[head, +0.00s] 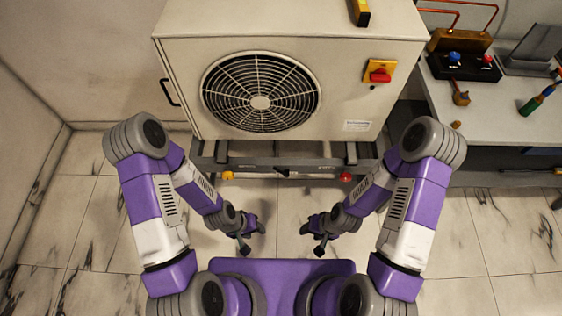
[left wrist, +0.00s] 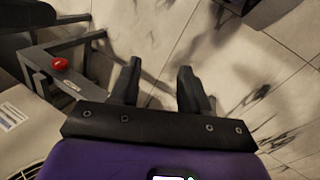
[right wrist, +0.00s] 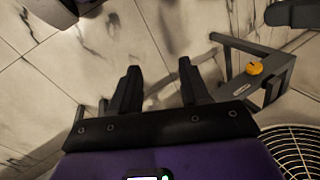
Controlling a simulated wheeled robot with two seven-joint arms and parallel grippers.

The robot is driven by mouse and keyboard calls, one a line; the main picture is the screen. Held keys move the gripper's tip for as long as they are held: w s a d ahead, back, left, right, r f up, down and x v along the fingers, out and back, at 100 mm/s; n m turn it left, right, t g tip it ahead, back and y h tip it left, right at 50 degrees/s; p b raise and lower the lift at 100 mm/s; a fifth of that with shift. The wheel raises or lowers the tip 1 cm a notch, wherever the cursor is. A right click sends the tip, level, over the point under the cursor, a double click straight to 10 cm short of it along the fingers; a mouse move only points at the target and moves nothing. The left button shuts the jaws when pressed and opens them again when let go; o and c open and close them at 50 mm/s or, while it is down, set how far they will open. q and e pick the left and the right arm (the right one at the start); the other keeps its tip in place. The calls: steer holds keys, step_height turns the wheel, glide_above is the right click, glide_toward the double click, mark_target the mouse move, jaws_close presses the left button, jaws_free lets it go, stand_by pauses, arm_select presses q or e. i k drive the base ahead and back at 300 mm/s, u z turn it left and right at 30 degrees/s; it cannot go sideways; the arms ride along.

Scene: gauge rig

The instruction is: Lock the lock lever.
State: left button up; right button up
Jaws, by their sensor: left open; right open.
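No part is clearly marked as the lock lever, and I cannot tell which it is. A low grey rail frame (head: 320,161) under the fan unit has a small dark bar (head: 283,171) at its middle. An orange-yellow knob (head: 228,175) is at its left end and a red knob (head: 346,177) at its right end. The red knob shows in the left wrist view (left wrist: 60,64), the yellow one in the right wrist view (right wrist: 255,68). My left gripper (head: 254,239) and right gripper (head: 312,240) are open and empty, in front of the frame and apart from it.
The large cream fan unit (head: 210,125) stands above the frame, with a red rotary switch (head: 380,75) on a yellow plate. A bench (head: 462,135) at right holds a gauge block (head: 464,67) with blue and red knobs. The tiled floor (head: 490,230) is clear around my grippers.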

mark_target(286, 173)
steer(key=i, duration=0.2)
steer(key=z, duration=2.15)
steer(key=k, duration=1.45)
steer(key=u, duration=2.15)
steer(key=i, duration=0.5)
steer(key=u, duration=0.05)
